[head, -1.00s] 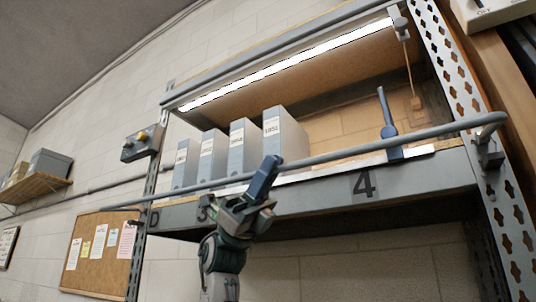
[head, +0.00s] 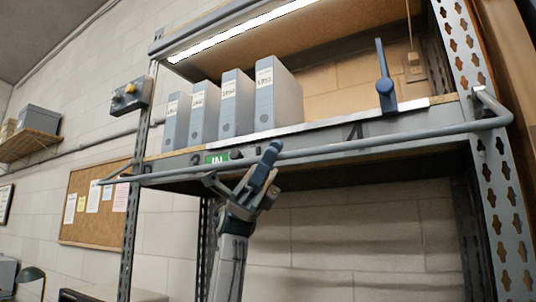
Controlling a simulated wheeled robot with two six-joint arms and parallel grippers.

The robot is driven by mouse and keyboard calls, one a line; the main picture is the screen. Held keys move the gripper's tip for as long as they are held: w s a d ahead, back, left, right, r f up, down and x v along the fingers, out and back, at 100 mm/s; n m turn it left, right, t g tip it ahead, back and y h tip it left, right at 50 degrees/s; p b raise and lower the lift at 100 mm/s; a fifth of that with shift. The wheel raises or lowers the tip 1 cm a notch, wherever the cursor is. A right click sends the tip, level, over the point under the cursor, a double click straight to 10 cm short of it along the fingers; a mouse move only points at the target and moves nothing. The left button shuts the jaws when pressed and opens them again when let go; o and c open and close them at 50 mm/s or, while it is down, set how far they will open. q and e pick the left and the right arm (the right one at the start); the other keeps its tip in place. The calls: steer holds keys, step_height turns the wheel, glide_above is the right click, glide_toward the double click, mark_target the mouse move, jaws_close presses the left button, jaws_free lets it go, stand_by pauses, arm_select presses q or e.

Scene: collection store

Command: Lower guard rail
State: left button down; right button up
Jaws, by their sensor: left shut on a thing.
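The guard rail (head: 400,138) is a long grey bar running across the front of the shelf, level with the shelf's front edge. Its right end bends back toward the perforated upright. My left gripper (head: 265,165) comes up from below and is shut on the rail near its middle, with a blue finger across the bar. A green "IN" label (head: 217,158) shows on the shelf front, above the rail. My right gripper is out of view.
Several grey file boxes (head: 278,98) stand on the shelf (head: 340,125), left of centre. A perforated upright (head: 497,190) bounds the right side. A control box (head: 130,97) and a cork board (head: 88,215) are at left. The space below the shelf looks open.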

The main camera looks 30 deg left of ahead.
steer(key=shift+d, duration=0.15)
arm_select(q)
steer(key=c, duration=1.5)
jaws_free()
